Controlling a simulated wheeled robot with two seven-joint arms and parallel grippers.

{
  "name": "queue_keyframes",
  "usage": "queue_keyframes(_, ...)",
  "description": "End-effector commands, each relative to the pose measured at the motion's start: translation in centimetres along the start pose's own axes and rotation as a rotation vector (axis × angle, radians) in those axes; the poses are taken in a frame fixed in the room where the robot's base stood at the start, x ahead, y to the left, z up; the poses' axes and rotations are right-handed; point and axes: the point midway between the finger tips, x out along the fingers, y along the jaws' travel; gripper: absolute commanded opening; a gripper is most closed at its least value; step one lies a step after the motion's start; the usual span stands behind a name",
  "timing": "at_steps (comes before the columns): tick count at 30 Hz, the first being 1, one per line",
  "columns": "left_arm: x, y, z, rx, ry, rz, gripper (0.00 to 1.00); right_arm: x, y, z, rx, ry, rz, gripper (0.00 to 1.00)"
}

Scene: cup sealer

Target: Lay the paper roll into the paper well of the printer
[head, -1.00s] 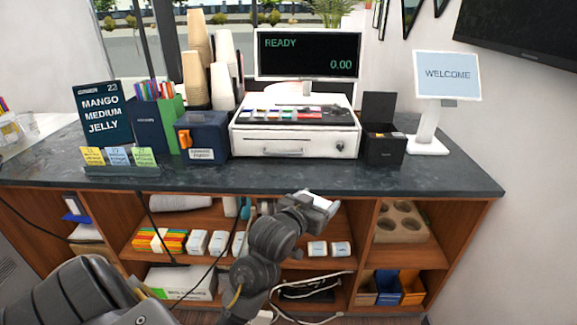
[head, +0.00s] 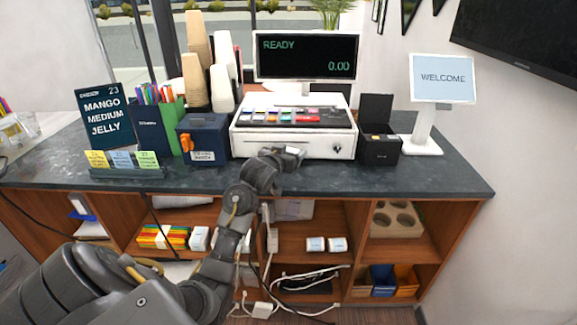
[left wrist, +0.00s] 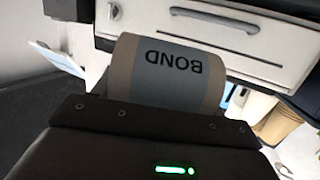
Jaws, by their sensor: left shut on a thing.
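The paper roll (left wrist: 168,72) shows large in the left wrist view, with a grey-blue band reading "BOND" upside down. In the head view it is a small pale end (head: 294,150) at the tip of my left gripper (head: 282,155). My left gripper is shut on the roll and holds it over the counter's front part, before the cash drawer; its fingertips are mostly hidden. The printer (head: 380,152) is the small black box right of the drawer, its lid (head: 376,109) standing open. The roll is left of the printer and apart from it. My right gripper is out of view.
The white cash drawer (head: 250,143) stands close behind my left gripper, under the READY display (head: 307,55). The welcome screen (head: 443,78) stands right of the printer. The counter front edge (head: 400,193) is clear before the printer. A dark blue box (head: 203,137) is to the left.

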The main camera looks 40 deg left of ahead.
Motion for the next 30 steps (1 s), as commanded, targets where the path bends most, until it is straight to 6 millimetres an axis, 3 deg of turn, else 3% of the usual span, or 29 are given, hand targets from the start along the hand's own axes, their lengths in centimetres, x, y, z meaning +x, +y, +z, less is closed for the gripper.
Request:
queue_keyframes(3,2.5,-0.9,1.7,-0.003,-0.004,0.0,0.44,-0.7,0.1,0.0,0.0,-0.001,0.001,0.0)
queue_keyframes(9,5.0,-1.9,4.0,-0.001,-0.001,-0.001,0.44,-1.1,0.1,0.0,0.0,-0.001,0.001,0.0)
queue_keyframes(19,6.2,-2.3,5.0,-0.001,0.001,0.0,0.44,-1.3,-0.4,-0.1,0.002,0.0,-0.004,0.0)
queue_keyframes(25,6.6,-2.2,7.5,-0.001,-0.001,-0.001,0.44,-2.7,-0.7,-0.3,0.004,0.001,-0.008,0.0)
queue_keyframes(30,6.7,-2.2,8.0,0.0,0.002,-0.001,0.44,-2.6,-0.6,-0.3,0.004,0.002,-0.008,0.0)
